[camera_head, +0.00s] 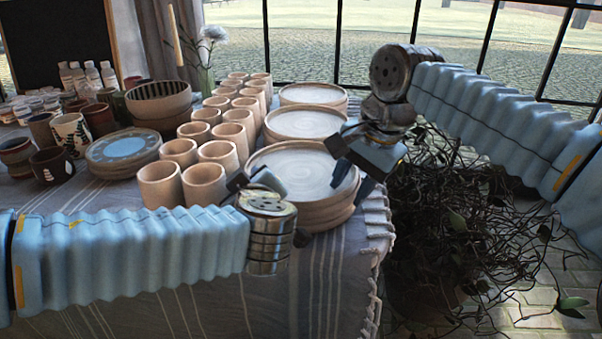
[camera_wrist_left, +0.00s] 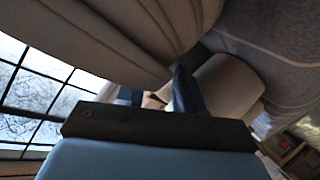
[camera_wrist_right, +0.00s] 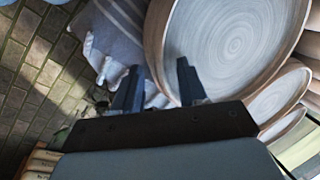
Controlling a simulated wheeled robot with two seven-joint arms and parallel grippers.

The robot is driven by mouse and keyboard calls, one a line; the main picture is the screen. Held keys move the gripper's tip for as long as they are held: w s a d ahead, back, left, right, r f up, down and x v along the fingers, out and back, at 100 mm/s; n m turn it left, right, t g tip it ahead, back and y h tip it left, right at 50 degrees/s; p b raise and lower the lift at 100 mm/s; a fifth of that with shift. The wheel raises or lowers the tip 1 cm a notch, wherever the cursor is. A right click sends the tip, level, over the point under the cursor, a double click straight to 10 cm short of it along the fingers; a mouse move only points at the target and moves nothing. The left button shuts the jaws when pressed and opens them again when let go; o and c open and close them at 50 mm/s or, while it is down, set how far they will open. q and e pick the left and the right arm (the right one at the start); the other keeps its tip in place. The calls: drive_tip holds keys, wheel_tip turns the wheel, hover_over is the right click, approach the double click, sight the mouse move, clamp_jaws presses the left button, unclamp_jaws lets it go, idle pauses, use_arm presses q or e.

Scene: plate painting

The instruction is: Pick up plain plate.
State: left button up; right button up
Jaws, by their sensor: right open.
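Plain beige plates stand in three stacks along the table's right side: a near stack (camera_head: 290,170), a middle stack (camera_head: 305,122) and a far stack (camera_head: 313,93). My right gripper (camera_head: 352,178) is open and empty at the right rim of the near stack, fingers pointing down. In the right wrist view, its two fingers (camera_wrist_right: 160,75) are apart, close to the near top plate (camera_wrist_right: 235,45); whether they touch it is unclear. My left gripper (camera_head: 258,186) is at the near stack's left front edge. In the left wrist view its fingers are partly hidden, close to a stack's underside (camera_wrist_left: 90,35).
Rows of plain cups (camera_head: 205,183) stand left of the plates. Farther left are a blue-painted plate (camera_head: 122,148), mugs, a striped bowl (camera_head: 158,98) and bottles. The striped tablecloth (camera_head: 330,270) is clear in front. A tangled plant (camera_head: 450,220) stands beyond the right edge.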

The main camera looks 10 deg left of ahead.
use_arm(q)
clamp_jaws()
use_arm(e)
clamp_jaws()
use_arm(q)
drive_tip(key=shift+s+f, duration=0.1)
drive_tip(key=shift+f, duration=0.1)
use_arm(e)
drive_tip(key=shift+r, duration=0.1)
idle(0.7)
